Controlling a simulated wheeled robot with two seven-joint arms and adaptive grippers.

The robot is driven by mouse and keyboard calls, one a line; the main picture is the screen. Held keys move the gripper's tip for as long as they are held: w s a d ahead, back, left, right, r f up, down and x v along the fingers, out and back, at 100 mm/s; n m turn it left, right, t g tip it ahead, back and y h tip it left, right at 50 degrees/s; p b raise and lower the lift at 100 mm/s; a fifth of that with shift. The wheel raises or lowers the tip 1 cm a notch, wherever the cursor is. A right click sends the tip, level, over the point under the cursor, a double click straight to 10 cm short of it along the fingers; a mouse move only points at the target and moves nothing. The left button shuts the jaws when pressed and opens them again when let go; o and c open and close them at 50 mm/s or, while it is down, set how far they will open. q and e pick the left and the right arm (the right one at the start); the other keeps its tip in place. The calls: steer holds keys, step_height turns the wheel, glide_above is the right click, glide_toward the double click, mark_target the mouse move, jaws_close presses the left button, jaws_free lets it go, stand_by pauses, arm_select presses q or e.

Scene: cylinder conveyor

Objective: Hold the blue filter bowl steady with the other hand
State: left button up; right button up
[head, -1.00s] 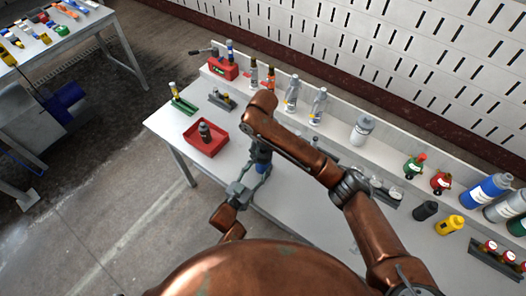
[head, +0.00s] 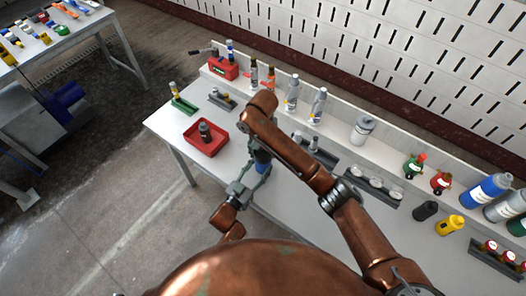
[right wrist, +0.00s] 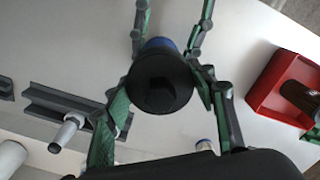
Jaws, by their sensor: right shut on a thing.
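The filter, with a black round top (right wrist: 162,82) and a blue bowl (right wrist: 160,43) below it, stands between my two grippers over the table. In the head view the blue bowl (head: 263,157) shows in part under my right wrist. My right gripper (right wrist: 168,98) is shut on the black top part, its green-padded fingers on both sides. My left gripper (head: 257,178) reaches in from the left, low at the bowl. Its fingers lie on both sides of the blue part in the right wrist view; whether they press on it I cannot tell.
A red tray (head: 218,146) with a dark cylinder is left of my grippers. A grey rack (head: 377,192) with pale round parts and several bottles (head: 317,105) stand right and behind. The table's front edge is close to my left gripper.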

steer(key=shift+m, duration=0.9)
steer(key=o, duration=1)
steer(key=shift+m, duration=0.5)
steer(key=o, duration=0.5)
steer(key=shift+r, duration=0.1)
step_height(320, 180, up, 12)
steer(key=shift+f, duration=0.1)
